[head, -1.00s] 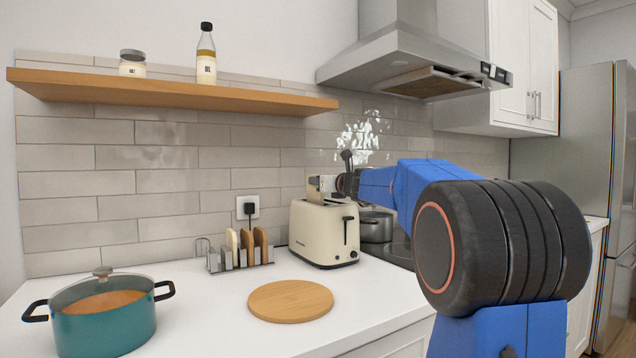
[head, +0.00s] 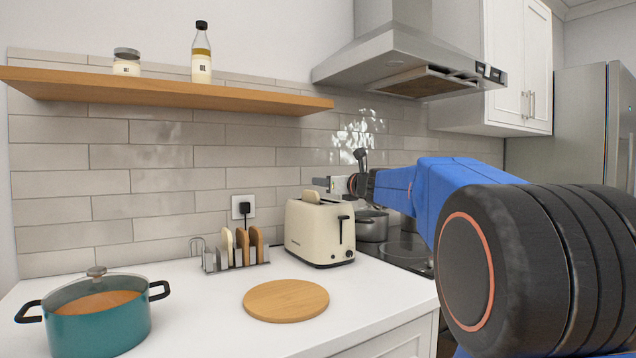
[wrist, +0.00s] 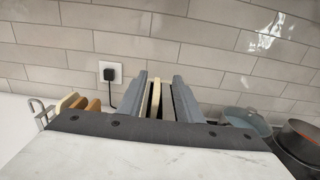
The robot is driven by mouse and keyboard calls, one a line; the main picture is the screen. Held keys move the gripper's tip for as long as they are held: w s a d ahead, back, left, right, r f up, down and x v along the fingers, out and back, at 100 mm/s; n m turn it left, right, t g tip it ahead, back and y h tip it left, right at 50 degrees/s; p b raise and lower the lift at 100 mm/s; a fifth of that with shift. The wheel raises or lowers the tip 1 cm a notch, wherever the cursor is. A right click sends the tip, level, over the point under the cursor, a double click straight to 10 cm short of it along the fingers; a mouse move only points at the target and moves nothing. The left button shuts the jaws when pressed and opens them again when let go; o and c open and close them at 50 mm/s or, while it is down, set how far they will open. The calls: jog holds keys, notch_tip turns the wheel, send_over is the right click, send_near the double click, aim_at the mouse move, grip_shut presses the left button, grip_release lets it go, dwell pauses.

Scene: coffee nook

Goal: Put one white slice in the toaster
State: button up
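The cream toaster (head: 318,235) stands on the white counter against the tiled wall, its lever on the right side. A pale slice (head: 311,196) sticks up out of its top, its lower part hidden inside the toaster. My gripper (head: 321,184) is just above the toaster and the slice. In the wrist view its two grey fingers stand apart, with gaps either side of the pale slice (wrist: 156,97) between them, so it looks open. The metal rack (head: 209,261) left of the toaster holds a white slice (head: 227,244) and brown slices (head: 242,246).
A round wooden board (head: 286,300) lies in front of the toaster. A teal pot (head: 100,328) with a lid stands at the front left. A grey pot (head: 371,226) is right of the toaster by the hob. A plug (head: 244,208) sits in the wall socket; a shelf (head: 170,91) hangs above.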

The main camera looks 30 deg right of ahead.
jog(key=s, duration=0.9)
jog(key=shift+s+d, duration=0.15)
jog(key=shift+s, duration=0.25)
